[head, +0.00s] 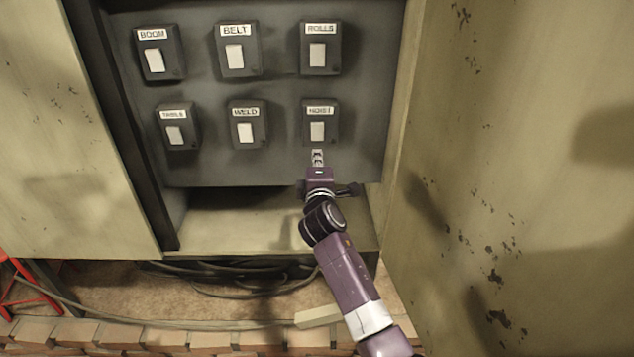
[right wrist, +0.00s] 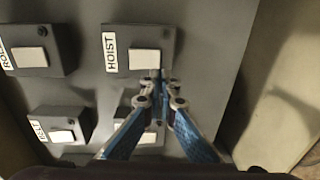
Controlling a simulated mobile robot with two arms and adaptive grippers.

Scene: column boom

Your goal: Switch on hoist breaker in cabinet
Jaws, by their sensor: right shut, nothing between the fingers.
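The hoist breaker (head: 320,112) is a dark box with a "HOIST" label and a white rocker (head: 317,131), at the lower right of the cabinet panel. It also shows turned sideways in the right wrist view (right wrist: 137,37). My right gripper (head: 318,155) is shut and empty, pointing at the panel just below the hoist rocker. In the right wrist view its fingertips (right wrist: 160,76) are close to the corner of the rocker; I cannot tell if they touch. The rocker's on or off position is unclear. My left gripper is not in view.
Other breakers sit around it: rolls (head: 319,54) above, weld (head: 246,128) to the left, then belt (head: 237,55), boom (head: 155,55) and another lower left. The open cabinet door (head: 510,190) stands close on the right. Cables and bricks lie below.

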